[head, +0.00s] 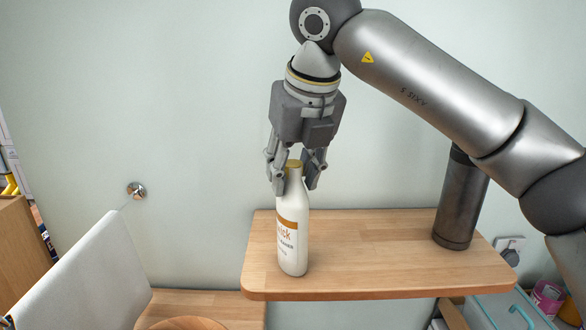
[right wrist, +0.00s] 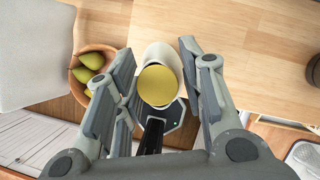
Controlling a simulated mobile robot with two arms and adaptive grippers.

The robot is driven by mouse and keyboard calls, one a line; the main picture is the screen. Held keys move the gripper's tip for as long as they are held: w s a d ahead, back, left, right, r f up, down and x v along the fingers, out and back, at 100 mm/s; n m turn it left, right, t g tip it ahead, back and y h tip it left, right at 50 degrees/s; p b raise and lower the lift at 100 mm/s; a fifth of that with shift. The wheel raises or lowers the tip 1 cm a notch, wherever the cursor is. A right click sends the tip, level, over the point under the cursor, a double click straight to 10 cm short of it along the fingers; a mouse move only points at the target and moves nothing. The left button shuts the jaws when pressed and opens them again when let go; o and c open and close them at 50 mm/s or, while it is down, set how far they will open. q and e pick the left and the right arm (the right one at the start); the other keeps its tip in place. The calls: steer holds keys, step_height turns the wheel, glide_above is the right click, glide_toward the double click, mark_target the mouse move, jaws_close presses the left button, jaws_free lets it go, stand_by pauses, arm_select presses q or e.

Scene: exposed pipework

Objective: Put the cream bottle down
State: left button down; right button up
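The cream bottle (head: 293,240) is white with an orange-brown label and a gold cap. It stands upright on the wooden shelf (head: 380,260), near its left end. My right gripper (head: 296,187) points down over the bottle's top, with one finger on each side of the neck. The fingers are spread, and a gap shows on the right side. In the right wrist view the gold cap (right wrist: 158,86) lies between the open fingers. My left gripper is not in view.
A dark metal cylinder (head: 461,200) stands at the shelf's right end, under my right arm. A wooden bowl with pears (right wrist: 92,66) sits lower, left of the shelf, by a pale chair back (head: 85,270). The shelf's middle is clear.

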steer(key=shift+o, duration=0.7)
steer(key=shift+r, duration=0.45)
steer(key=b+v, duration=0.1)
steer(key=v, duration=1)
steer(key=shift+r, duration=0.2)
steer(key=shift+s, duration=0.1)
